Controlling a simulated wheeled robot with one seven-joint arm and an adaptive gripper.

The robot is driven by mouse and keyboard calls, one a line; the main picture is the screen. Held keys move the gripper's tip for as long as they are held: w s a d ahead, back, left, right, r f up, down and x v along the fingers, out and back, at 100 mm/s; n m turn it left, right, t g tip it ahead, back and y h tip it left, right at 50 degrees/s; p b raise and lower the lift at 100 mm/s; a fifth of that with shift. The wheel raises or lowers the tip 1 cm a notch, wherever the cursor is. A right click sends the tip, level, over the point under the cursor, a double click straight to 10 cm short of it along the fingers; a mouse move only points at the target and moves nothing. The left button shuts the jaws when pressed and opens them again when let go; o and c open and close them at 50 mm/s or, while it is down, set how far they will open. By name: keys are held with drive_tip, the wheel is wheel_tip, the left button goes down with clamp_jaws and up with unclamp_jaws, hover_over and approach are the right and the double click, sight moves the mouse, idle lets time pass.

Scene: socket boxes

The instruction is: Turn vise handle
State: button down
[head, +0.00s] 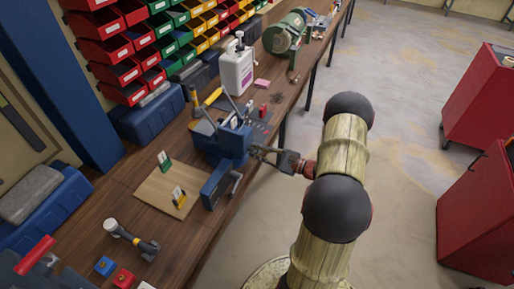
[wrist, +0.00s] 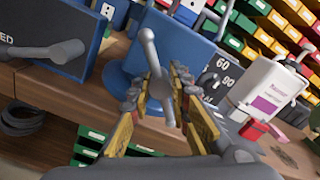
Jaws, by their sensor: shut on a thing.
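The blue vise (head: 232,143) stands at the front edge of the wooden workbench (head: 120,185) in the head view. Its grey vise handle (wrist: 150,50), a bar with a rounded knob at its upper end, stands slightly tilted in the wrist view. My gripper (wrist: 158,92) has its yellow-and-grey fingers on both sides of the handle and is shut on it. In the head view my gripper (head: 262,152) reaches the vise from the right, and the handle is too small to make out there. The lower part of the handle is partly hidden by the fingers.
A blue box with a grey lever (head: 216,187) stands close beside the vise. A wooden board (head: 155,190) with small cards lies left of it. A white jug (head: 236,70) and green machine (head: 284,36) stand farther back. Red cabinets (head: 480,210) stand across the open floor.

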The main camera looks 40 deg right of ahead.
drive_tip(key=m+p, duration=0.2)
drive_tip(key=m, duration=0.1)
drive_tip(key=shift+r+m+p, duration=0.15)
drive_tip(key=shift+m+p, duration=0.15)
drive_tip(key=shift+m, duration=0.1)
drive_tip(key=m+p, duration=0.2)
drive_tip(key=m, duration=0.1)
drive_tip(key=shift+m, duration=0.3)
drive_tip(key=m+p, duration=0.2)
drive_tip(key=m, duration=0.1)
drive_tip(key=shift+m, duration=0.3)
drive_tip(key=m+p, duration=0.2)
drive_tip(key=m, duration=0.1)
drive_tip(key=shift+d+m, duration=0.1)
drive_tip(key=shift+m, duration=0.2)
drive_tip(key=m+p, duration=0.2)
drive_tip(key=m, duration=0.3)
drive_tip(key=shift+f, duration=0.2)
drive_tip(key=shift+f+m+p, duration=0.1)
drive_tip(key=shift+m+p, duration=0.65)
drive_tip(key=shift+m, duration=1.75)
drive_tip(key=shift+s+f+m, duration=0.1)
drive_tip(key=shift+m, duration=1)
idle(0.4)
drive_tip(key=c, duration=1.6)
unclamp_jaws()
drive_tip(key=shift+c, duration=0.2)
